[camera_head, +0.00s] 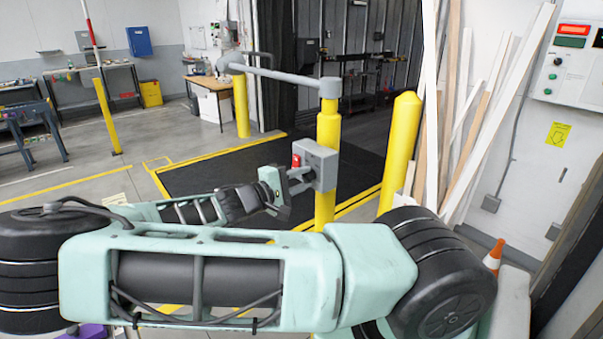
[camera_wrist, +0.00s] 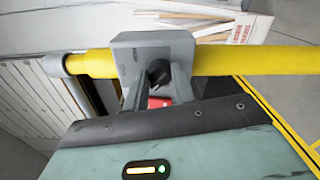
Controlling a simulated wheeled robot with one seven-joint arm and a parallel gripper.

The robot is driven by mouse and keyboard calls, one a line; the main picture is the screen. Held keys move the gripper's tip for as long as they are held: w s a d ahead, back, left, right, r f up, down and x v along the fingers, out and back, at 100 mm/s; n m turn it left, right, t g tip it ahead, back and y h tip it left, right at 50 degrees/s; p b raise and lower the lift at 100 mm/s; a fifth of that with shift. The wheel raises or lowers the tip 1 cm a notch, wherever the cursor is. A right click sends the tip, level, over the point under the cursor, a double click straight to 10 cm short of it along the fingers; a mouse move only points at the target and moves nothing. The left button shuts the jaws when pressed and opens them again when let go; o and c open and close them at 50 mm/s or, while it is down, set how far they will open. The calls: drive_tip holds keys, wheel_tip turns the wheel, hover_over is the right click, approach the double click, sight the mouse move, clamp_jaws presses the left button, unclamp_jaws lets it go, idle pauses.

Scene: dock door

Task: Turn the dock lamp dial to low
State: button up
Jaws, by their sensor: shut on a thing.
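The grey lamp box (camera_head: 317,164) is fixed on the upper part of a yellow post (camera_head: 327,130). It also shows at the top middle of the wrist view (camera_wrist: 150,48). A dark knob, the dial (camera_wrist: 160,72), stands out from its face between my fingers. A red part (camera_wrist: 160,102) lies just below the dial in the wrist view, and a red part (camera_head: 296,160) shows at the box's left side in the head view. My gripper (camera_head: 299,181) reaches the box face and is shut on the dial. The fingers hide much of it, and its setting cannot be read.
A grey bar (camera_head: 270,73) runs left from the post top. Another yellow post (camera_head: 400,150) and leaning boards (camera_head: 470,110) stand to the right. A control panel (camera_head: 575,60) hangs on the right wall. A dark floor mat (camera_head: 215,170) lies clear behind my arm.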

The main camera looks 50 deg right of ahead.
drive_tip(key=shift+r+n+p, duration=0.1)
drive_tip(key=shift+n+p, duration=0.25)
drive_tip(key=shift+n, duration=0.65)
drive_tip(key=o, duration=1)
drive_tip(key=shift+w, duration=0.1)
drive_tip(key=b+v, duration=0.6)
drive_tip(key=v, duration=1.1)
drive_tip(key=shift+a, duration=0.25)
